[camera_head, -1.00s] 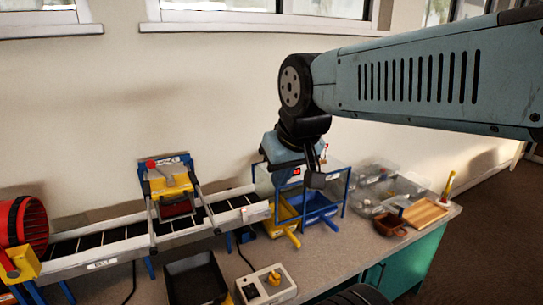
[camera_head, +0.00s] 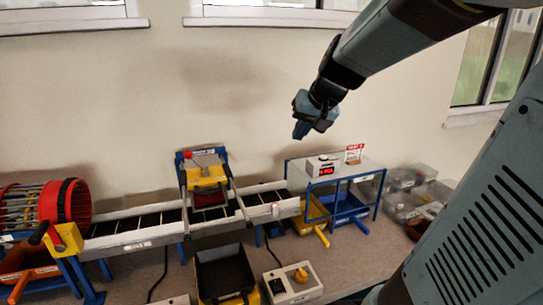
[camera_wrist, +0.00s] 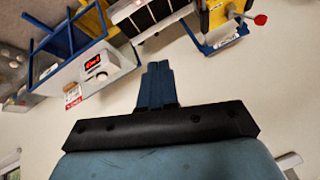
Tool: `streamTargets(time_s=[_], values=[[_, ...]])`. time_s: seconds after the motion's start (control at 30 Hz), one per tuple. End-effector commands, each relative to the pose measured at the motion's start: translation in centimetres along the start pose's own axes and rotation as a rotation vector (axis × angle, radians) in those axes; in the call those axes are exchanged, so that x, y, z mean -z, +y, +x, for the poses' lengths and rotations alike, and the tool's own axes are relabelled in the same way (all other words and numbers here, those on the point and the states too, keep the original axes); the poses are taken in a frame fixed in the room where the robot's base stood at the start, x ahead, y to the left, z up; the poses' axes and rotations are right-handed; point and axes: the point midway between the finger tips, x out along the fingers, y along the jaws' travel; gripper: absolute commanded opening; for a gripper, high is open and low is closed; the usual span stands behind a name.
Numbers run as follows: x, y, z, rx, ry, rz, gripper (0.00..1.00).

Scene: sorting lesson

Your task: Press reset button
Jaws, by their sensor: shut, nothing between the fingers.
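My gripper (camera_head: 301,131) is shut and empty, in the air above and in front of the wall. It hangs above and a little left of the sorting stand (camera_head: 350,172), well apart from it. The stand bears a red lit display (camera_head: 326,171) with small round parts on top. In the wrist view the closed fingers (camera_wrist: 157,68) point up in the picture. There the display (camera_wrist: 93,62) is left of them, with a pale round part (camera_wrist: 106,77) beside it. No reset label is readable, so I cannot tell which part is the reset button.
A conveyor (camera_head: 150,231) with a yellow scanner frame (camera_head: 207,180) runs along the bench, left of the stand. Clear bins (camera_head: 412,180) stand at right. Air around my gripper is free.

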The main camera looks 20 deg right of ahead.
Motion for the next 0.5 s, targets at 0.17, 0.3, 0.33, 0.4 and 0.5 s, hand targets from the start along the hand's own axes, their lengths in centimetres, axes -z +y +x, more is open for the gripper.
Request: streamTargets(time_s=[0.17,0.3,0.33,0.4,0.5], values=[[6.1,3.6,3.3,0.030,0.057,0.124,0.00],[10.3,7.4,5.7,0.041,0.112,0.219,0.00],[11.2,8.3,6.1,0.041,0.125,0.237,0.00],[12.8,10.3,7.2,0.041,0.151,0.278,0.00],[14.5,12.8,8.3,0.037,0.182,0.327,0.00]])
